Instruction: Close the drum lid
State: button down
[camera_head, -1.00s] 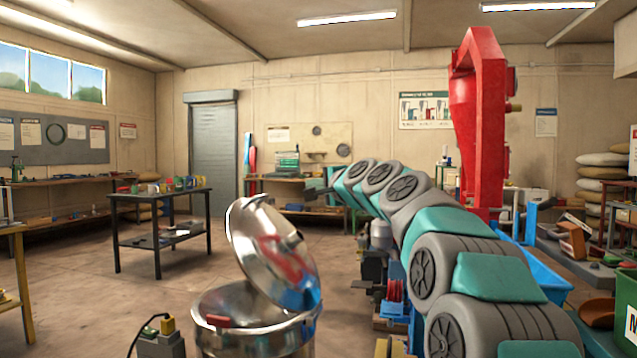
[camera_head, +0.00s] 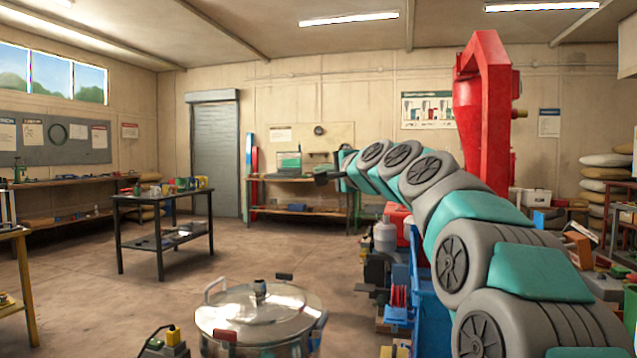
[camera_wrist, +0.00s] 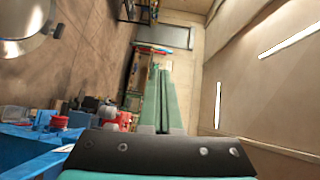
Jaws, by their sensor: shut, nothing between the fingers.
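The shiny metal drum (camera_head: 215,345) stands on the floor at the bottom middle of the head view. Its lid (camera_head: 245,312) lies flat across the top, with a dark knob in the middle. A small part of the round metal drum top also shows at the upper left of the wrist view (camera_wrist: 20,42). My gripper (camera_head: 322,178) is at the far end of my arm, above and to the right of the drum, apart from the lid. In the wrist view its two green fingers (camera_wrist: 160,75) are together and hold nothing.
A red machine (camera_head: 485,120) stands behind my arm, with blue parts and containers beside it. A dark work table (camera_head: 163,198) stands at the left. A small box with a yellow part (camera_head: 173,336) sits left of the drum. The floor between is open.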

jog(key=s+r, duration=0.4)
jog(key=s, duration=0.1)
jog(key=shift+s+a+r, duration=0.15)
jog(key=shift+a+r, duration=0.15)
jog(key=shift+r, duration=0.05)
jog(key=shift+f, duration=0.1)
jog(key=s+f+n+g+h, duration=0.1)
jog(key=s+f+n+g, duration=0.15)
jog(key=s+f, duration=0.6)
jog(key=s+d+f+n+g+h, duration=0.15)
jog(key=s+f+g, duration=0.25)
jog(key=f, duration=0.9)
jog(key=s+f+n+g+h, duration=0.1)
jog(key=s+f+n+g, duration=0.2)
jog(key=s+f, duration=0.5)
jog(key=s+d+f+n+g+h, duration=0.2)
jog(key=s+d+f+g, duration=0.2)
jog(key=s+f, duration=0.7)
jog(key=s+d+f+n+g+h, duration=0.2)
jog(key=s+f, duration=1)
jog(key=s, duration=0.6)
jog(key=d+n+g, duration=0.1)
jog(key=d+g, duration=0.1)
jog(key=d, duration=0.1)
jog(key=shift+s+d+f, duration=0.15)
jog(key=shift+f, duration=0.05)
